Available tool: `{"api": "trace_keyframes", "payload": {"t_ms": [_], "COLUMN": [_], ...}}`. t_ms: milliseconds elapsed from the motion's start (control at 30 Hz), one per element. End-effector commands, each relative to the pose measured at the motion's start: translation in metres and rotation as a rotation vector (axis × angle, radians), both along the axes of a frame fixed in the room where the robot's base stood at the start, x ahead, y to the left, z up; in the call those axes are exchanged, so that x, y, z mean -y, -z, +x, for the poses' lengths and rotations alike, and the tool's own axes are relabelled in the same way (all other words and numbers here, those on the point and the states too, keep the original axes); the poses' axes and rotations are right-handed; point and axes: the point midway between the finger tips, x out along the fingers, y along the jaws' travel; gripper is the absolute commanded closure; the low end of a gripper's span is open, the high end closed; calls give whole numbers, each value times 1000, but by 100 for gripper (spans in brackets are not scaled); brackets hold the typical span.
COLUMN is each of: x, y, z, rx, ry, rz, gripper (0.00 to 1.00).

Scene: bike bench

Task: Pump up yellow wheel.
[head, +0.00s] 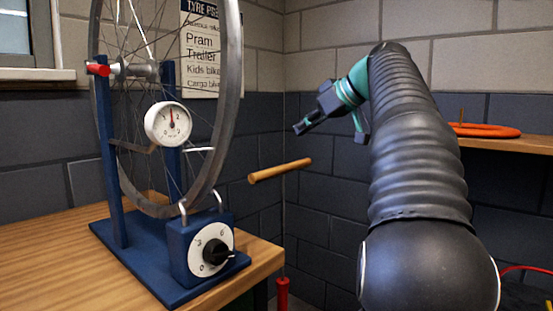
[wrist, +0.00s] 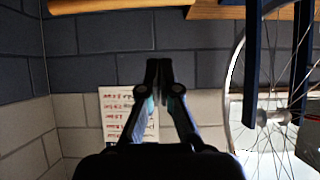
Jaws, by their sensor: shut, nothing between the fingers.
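A grey-rimmed wheel (head: 228,95) stands upright in a blue stand (head: 108,165) on the bench; it also shows in the wrist view (wrist: 252,70). I see no yellow on it. A white round gauge (head: 168,124) faces me in front of the wheel. A wooden bar handle (head: 280,170) sits level beyond the bench's right end, above a red upright part (head: 282,293); any rod between them is hard to make out. The handle also shows at the top of the wrist view (wrist: 120,4). My gripper (head: 299,128) is shut and empty, above the handle and apart from it.
A blue box with a black knob and numbered dial (head: 212,250) is at the stand's front. A tyre chart (head: 212,55) hangs on the wall behind. An orange ring (head: 485,130) lies on a right shelf (head: 520,144). A red hose (head: 525,268) shows at lower right.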

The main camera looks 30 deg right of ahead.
Motion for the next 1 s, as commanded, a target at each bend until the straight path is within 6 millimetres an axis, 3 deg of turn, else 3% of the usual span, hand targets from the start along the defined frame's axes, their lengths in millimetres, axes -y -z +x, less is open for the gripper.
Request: {"api": "trace_keyframes", "payload": {"t_ms": [167,667,833,1000], "x": [-5,-36,-37,-37], "y": [8,58,82,93], "z": [10,78,80,82], "rx": [1,0,0,1], "ry": [-8,-9,-6,-5], "rz": [-4,-1,-2,-2], "gripper": [100,100,100,100]}}
